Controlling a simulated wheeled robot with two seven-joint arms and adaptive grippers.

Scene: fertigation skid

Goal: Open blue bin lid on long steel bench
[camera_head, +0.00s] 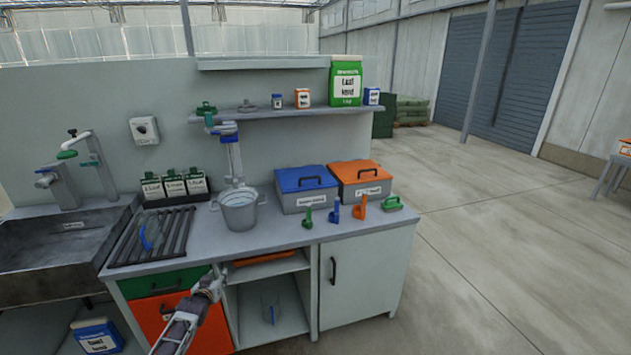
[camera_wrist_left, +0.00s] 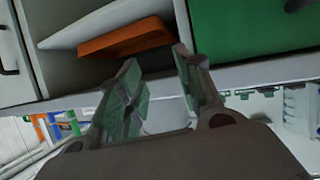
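The blue bin lid (camera_head: 305,178) lies shut on a grey bin (camera_head: 304,200) toward the right of the steel bench (camera_head: 272,233). It has a dark handle on top. My left gripper (camera_head: 216,281) is low in front of the bench, by the drawers and the open shelf, well below and left of the blue lid. In the left wrist view its two fingers (camera_wrist_left: 160,88) stand apart with nothing between them. The blue lid cannot be made out clearly in that view. My right gripper is in neither view.
An orange-lidded bin (camera_head: 360,172) stands right beside the blue one. Small green, blue and orange items (camera_head: 335,211) stand in front of the bins. A metal bucket (camera_head: 239,209) is to their left. A shelf (camera_head: 290,111) hangs above.

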